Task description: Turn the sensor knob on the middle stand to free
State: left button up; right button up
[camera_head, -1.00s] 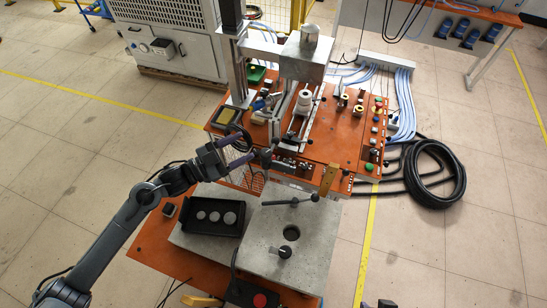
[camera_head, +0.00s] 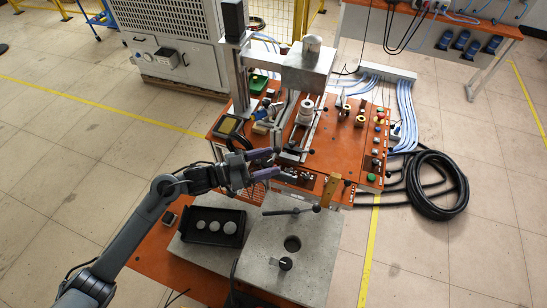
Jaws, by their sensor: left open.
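My left gripper (camera_head: 277,163) is open, its two fingers pointing right over the front edge of the orange machine table (camera_head: 338,150). Nothing shows between its fingers. In front of the fingertips is a row of small dark knobs and fittings (camera_head: 302,178) on the table's front edge; I cannot tell whether they touch. Several small stands are on the table, among them one with a white cylinder (camera_head: 306,110) in the middle and a small brass-coloured one (camera_head: 360,119) to its right. The sensor knob is too small to tell apart. My right gripper is not in view.
A grey block (camera_head: 318,250) with a hole, a black knob and a lever (camera_head: 291,211) stands in front. A black tray (camera_head: 213,240) with round discs lies left of it. A grey column (camera_head: 240,75) and overhead block (camera_head: 308,70) rise behind. Black hose coils (camera_head: 463,190) lie right.

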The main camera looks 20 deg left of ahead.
pick_arm(q)
jog(key=shift+x, duration=1.05)
jog(key=c, duration=1)
